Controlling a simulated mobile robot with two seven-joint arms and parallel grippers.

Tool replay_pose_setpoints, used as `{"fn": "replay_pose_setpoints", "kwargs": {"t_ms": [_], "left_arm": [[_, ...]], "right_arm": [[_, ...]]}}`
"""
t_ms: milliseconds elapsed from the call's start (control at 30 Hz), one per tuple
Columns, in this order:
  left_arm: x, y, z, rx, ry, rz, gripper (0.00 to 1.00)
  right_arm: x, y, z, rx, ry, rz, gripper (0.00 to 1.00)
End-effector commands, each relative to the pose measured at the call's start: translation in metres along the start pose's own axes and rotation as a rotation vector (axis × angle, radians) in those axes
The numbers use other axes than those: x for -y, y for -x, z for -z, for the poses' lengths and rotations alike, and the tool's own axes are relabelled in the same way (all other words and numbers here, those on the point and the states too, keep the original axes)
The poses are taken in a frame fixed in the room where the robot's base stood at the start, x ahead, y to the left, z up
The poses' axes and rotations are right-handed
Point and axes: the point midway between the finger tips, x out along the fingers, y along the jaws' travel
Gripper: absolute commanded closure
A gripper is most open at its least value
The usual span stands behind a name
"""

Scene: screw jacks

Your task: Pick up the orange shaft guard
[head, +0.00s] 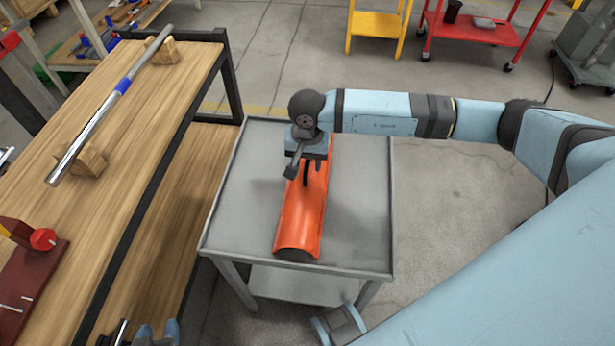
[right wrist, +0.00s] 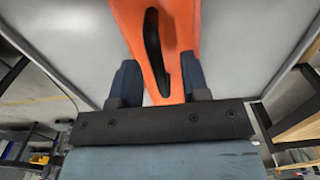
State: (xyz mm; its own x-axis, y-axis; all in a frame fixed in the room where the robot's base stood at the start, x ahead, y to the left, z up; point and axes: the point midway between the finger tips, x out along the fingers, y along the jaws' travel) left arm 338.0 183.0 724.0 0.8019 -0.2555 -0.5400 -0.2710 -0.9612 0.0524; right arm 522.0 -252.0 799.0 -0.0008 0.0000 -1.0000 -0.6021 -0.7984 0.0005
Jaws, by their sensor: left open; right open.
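The orange shaft guard (head: 300,222) is a long half-round shell lying on the grey cart top, with a black handle (right wrist: 154,45) along its top. My right gripper (head: 300,172) is over the guard's middle in the head view. In the right wrist view its open fingers (right wrist: 159,78) stand on either side of the handle's near end, with room between finger and handle. I cannot tell how far the fingertips are above the shell. My left gripper (head: 148,334) is at the bottom edge of the head view, open and partly cut off, away from the guard.
The grey cart (head: 350,225) has free room around the guard. A wooden workbench (head: 150,115) stands to the left, bearing a steel shaft (head: 95,125) on wooden blocks and a red fixture (head: 30,270). Yellow (head: 375,25) and red (head: 475,30) carts stand at the back.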

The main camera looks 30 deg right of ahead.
Motion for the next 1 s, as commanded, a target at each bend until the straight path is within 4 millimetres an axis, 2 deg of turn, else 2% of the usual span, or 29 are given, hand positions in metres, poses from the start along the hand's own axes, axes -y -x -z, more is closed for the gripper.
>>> {"fn": "replay_pose_setpoints", "kwargs": {"t_ms": [133,300,1000], "left_arm": [[-0.0004,0.0001,0.0007,-0.001,0.001,0.0,0.53],[-0.0005,0.0001,0.0007,-0.001,0.001,0.0,0.53],[-0.0006,0.0001,0.0007,-0.001,0.002,0.0,0.53]], "right_arm": [[0.0001,0.0006,0.0002,0.0,0.0,0.0,0.6],[0.0,0.0008,0.0003,0.0,0.0,0.001,0.99],[-0.0001,0.0011,0.0005,-0.001,-0.001,0.001,1.0]]}}
